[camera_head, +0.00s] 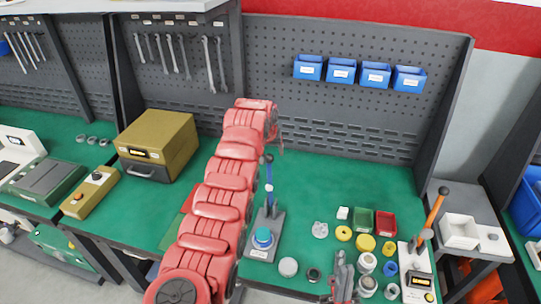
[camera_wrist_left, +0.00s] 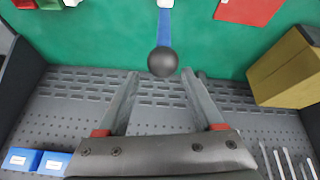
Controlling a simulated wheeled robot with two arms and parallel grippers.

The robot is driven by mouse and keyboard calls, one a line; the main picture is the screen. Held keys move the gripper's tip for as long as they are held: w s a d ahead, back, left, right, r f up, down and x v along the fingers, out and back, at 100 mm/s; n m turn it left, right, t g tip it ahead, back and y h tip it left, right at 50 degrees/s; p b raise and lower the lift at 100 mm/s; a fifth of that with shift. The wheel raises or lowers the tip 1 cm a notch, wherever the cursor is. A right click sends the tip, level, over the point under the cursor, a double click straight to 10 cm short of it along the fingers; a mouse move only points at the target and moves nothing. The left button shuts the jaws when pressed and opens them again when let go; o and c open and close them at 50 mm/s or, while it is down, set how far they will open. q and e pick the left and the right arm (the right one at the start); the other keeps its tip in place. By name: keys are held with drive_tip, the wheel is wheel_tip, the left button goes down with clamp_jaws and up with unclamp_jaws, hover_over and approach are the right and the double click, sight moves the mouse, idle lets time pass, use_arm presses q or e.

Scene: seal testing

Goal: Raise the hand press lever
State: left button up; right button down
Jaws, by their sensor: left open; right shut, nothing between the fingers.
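The hand press (camera_head: 262,240) stands on the green bench with a grey base and a blue round part. Its blue lever (camera_head: 268,180) points up, and the lever's black ball knob (camera_wrist_left: 162,61) shows in the left wrist view. My left gripper (camera_head: 275,146) is open near the lever's top, partly hidden by my arm. In the left wrist view the knob appears between and just beyond the fingertips; contact cannot be told. My right gripper (camera_head: 343,284) is shut and empty, low over the bench's front.
Small parts, a green bin (camera_head: 363,219) and a red bin (camera_head: 386,223) crowd the bench right of the press. An orange-handled device (camera_head: 416,275) stands further right. A yellow-brown box (camera_head: 157,143) stands left. Behind is a pegboard (camera_head: 340,110) with blue bins.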

use_arm(q)
drive_tip(key=shift+s+a+r+b, duration=0.1)
drive_tip(key=shift+s+r+b, duration=0.05)
drive_tip(key=shift+r, duration=0.95)
drive_tip(key=shift+s+d+r+b, duration=0.1)
drive_tip(key=shift+r+b, duration=0.1)
drive_tip(key=shift+r, duration=0.9)
drive_tip(key=shift+s+a+r+b, duration=0.1)
drive_tip(key=shift+s+r+b, duration=0.05)
drive_tip(key=shift+r, duration=0.95)
drive_tip(key=shift+s+a+r, duration=0.1)
drive_tip(key=shift+s+r, duration=0.05)
drive_tip(key=shift+r, duration=0.7)
drive_tip(key=shift+s+r, duration=0.1)
drive_tip(key=shift+r, duration=0.7)
drive_tip(key=r, duration=0.2)
drive_tip(key=shift+s+r, duration=0.2)
drive_tip(key=shift+r, duration=0.1)
